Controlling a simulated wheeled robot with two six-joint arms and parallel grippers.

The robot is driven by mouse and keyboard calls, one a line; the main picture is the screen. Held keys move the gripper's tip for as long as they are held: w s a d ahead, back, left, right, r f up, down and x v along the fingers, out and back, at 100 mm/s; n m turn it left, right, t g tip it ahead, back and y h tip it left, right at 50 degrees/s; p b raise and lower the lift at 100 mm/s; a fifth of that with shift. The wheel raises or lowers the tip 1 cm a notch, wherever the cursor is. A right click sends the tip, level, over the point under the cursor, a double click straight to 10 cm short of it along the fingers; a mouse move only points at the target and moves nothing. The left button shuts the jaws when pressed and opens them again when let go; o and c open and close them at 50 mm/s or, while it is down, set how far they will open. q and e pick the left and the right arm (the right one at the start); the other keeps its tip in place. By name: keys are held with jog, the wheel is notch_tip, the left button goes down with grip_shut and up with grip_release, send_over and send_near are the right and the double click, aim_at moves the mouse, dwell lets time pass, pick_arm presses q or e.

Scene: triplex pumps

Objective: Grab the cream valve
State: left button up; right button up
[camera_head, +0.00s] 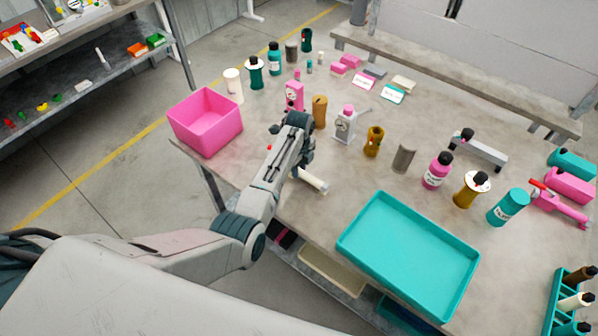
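A small cream cylinder-shaped piece (313,181), which looks like the cream valve, shows at the table's near left edge, just below my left wrist. It is tilted, with its lower end to the right. My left gripper (302,168) is right at its upper end. The wrist hides the fingers, so I cannot tell whether they are closed on the piece or only beside it. A taller cream cylinder (233,86) stands upright behind the pink bin. My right gripper is not in view.
A pink bin (205,121) stands at the table's left corner. An empty teal tray (408,255) lies at the near edge. Several bottles and pump parts, including a grey-pink bottle (345,124) and a brown part (373,142), stand beyond my arm. Bare tabletop lies between them and the tray.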

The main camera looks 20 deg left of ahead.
pick_arm(q)
grip_shut()
jog(key=shift+r, duration=0.25)
